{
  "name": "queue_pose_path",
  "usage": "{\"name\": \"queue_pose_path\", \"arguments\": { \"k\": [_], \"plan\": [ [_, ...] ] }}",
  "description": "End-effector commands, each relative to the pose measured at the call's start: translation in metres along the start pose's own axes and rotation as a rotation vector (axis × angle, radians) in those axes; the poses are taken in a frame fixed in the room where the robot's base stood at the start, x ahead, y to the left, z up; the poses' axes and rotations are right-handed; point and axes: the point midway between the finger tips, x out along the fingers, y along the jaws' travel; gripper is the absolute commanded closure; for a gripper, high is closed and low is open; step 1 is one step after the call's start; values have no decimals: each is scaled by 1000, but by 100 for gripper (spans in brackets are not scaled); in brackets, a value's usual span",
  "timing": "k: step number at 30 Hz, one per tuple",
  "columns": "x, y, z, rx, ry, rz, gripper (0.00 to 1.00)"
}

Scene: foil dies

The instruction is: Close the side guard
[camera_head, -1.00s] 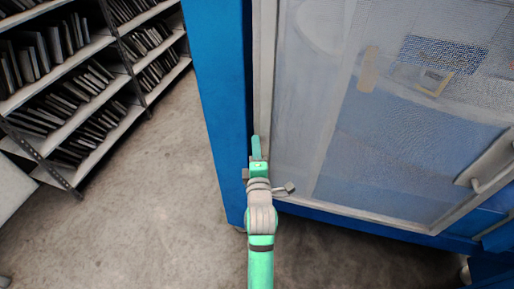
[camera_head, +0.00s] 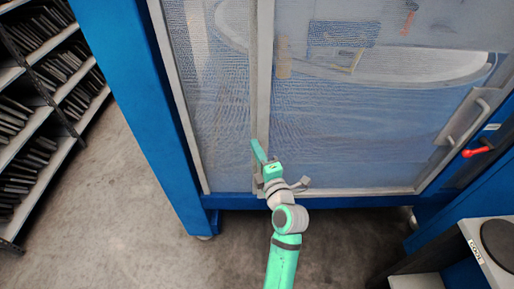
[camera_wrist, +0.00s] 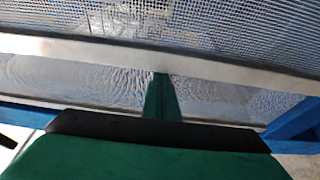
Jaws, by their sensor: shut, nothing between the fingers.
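The side guard (camera_head: 370,130) is a see-through mesh panel in a pale metal frame on the blue machine (camera_head: 137,80). A pale upright bar (camera_head: 262,70) divides the mesh area. A grey handle (camera_head: 466,118) is at its right side. My gripper (camera_head: 258,151) is shut and empty, with its green fingers at the lower part of the upright bar. In the wrist view the green fingers (camera_wrist: 160,100) reach to a pale frame bar (camera_wrist: 160,63); I cannot tell whether they touch. The gripper body hides part of the bar's foot.
Shelves with dark flat items (camera_head: 40,110) stand at the left. A red lever (camera_head: 478,151) is on the blue post at the right. A grey stand (camera_head: 480,240) with a dark round top is at the lower right. The floor (camera_head: 130,220) at the lower left is clear.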

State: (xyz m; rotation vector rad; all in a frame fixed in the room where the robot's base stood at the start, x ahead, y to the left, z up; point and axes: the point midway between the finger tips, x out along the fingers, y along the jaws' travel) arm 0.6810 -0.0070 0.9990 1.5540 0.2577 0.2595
Motion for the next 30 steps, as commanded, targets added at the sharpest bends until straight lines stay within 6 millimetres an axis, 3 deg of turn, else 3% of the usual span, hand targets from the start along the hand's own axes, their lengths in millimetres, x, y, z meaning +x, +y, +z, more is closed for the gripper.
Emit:
{"name": "queue_pose_path", "arguments": {
  "k": [20,23,29,30],
  "plan": [
    [-1,0,3,0,2,0,100],
    [2,0,-5,-1,4,-1,100],
    [14,0,-42,-1,18,-1,100],
    [3,-2,-38,1,11,-3,100]
  ]
}}
